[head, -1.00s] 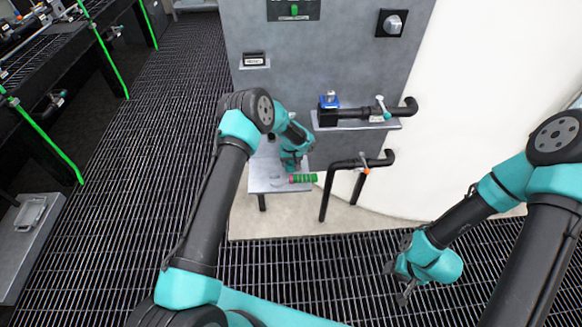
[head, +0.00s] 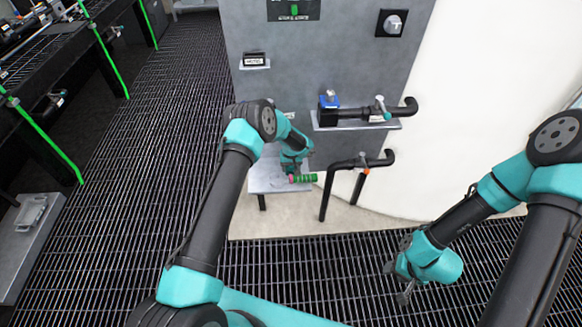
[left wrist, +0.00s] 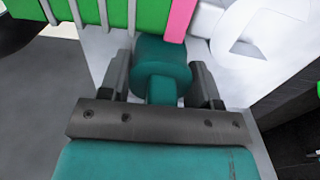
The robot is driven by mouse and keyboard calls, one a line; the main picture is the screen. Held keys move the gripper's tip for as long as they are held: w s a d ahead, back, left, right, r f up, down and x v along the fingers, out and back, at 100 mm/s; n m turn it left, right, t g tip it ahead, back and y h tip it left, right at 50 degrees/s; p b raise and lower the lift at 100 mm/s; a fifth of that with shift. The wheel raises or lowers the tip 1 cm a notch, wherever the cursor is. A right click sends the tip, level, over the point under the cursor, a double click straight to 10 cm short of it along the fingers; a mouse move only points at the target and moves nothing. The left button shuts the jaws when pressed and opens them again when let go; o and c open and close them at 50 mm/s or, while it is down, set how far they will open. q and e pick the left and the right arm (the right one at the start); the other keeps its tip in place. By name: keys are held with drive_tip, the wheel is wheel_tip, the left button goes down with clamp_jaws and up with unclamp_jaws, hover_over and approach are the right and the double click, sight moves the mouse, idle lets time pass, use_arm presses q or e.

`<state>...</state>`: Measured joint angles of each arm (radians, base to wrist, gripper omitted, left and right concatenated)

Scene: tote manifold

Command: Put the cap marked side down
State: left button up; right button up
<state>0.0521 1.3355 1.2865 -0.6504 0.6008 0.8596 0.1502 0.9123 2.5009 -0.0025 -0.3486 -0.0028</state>
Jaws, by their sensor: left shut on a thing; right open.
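My left gripper (head: 292,172) is low over a small grey table (head: 265,187). In the left wrist view its two dark fingers (left wrist: 160,78) are shut on a teal, round-headed piece with a narrower stem (left wrist: 160,62), which appears to be the cap. Its marked side cannot be made out. A green banded cylinder (head: 305,178) with a pink end lies on the table beside the gripper; it also shows at the top of the left wrist view (left wrist: 100,14). My right gripper (head: 396,283) is open and empty above the dark grating.
A white ring-like shape (left wrist: 222,45) shows beside the pink band in the left wrist view. Right of the table stand a black pipe frame (head: 345,165) and a shelf (head: 375,125) with a valved pipe. A grey panel rises behind.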

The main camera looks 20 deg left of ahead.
use_arm(q)
drive_tip(key=o, duration=1)
drive_tip(key=shift+r, duration=2.1)
